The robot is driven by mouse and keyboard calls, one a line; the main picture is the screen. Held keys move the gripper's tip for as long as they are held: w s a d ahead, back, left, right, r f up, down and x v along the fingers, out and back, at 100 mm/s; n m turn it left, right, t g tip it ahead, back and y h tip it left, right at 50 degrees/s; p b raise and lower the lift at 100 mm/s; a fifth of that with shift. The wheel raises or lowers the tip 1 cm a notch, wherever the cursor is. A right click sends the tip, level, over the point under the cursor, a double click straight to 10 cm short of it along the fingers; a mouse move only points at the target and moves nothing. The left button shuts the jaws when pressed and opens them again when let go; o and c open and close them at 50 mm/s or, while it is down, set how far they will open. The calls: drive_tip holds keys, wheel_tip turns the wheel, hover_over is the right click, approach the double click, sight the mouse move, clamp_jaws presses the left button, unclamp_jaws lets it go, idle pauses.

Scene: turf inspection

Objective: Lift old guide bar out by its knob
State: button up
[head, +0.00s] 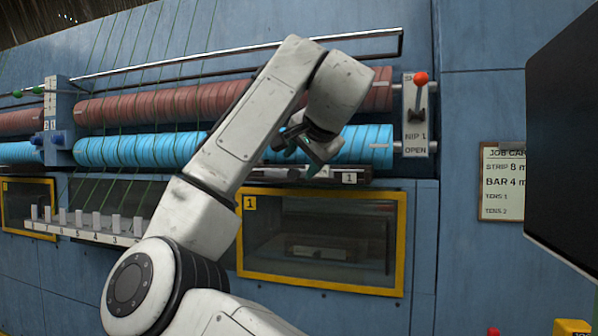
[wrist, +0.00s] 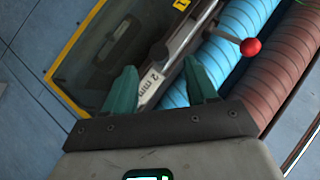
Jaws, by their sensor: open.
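The old guide bar (wrist: 151,87) is a narrow grey bar with a white "2 mm" label, lying in front of the blue roller in the wrist view. A dark round knob (wrist: 158,52) stands on it, between and just beyond my fingertips. My gripper (wrist: 159,68) is open, its two teal fingers apart with nothing between them; I cannot tell whether either touches the bar. In the head view my gripper (head: 305,152) is in front of the blue roller, above the rail (head: 325,182) marked 1. My arm hides part of the bar there.
A red-ball lever (wrist: 250,46) reaches over the blue roller (wrist: 230,50) near the bar. A yellow-framed window (head: 320,240) lies below the rail. The NIP 1 lever (head: 420,80) is at right, shown at the end of the rollers. A job card (head: 502,180) hangs further right.

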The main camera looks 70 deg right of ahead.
sight(296, 171)
drive_tip(key=shift+p+x, duration=0.45)
drive_tip(key=shift+x, duration=1.55)
drive_tip(key=shift+c, duration=0.3)
clamp_jaws()
